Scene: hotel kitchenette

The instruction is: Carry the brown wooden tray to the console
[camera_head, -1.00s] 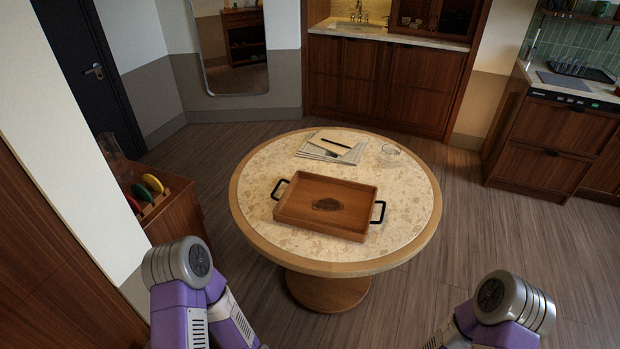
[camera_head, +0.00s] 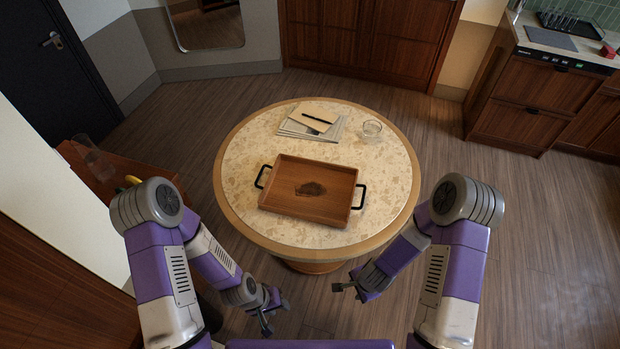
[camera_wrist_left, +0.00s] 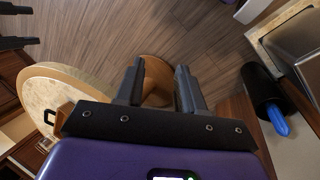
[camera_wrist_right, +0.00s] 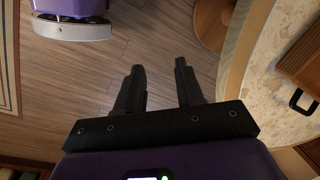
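The brown wooden tray (camera_head: 310,204) lies flat on the round table (camera_head: 235,160). It has a black handle at its left end and another at its right end. My left gripper (camera_head: 276,318) is in front of the table's near edge, left of centre, and apart from the tray. Its fingers (camera_wrist_left: 160,85) are spread with nothing between them in the left wrist view. My right gripper (camera_head: 338,286) is in front of the table, right of centre. Its fingers (camera_wrist_right: 159,82) are also spread and empty. I cannot pick out the console with certainty.
Papers with a pen (camera_head: 313,120) and a clear glass (camera_head: 372,129) stand behind the tray on the table. A low wooden cabinet (camera_head: 110,170) stands at the left. A kitchen counter (camera_head: 540,95) stands at the back right. The wooden floor right of the table is clear.

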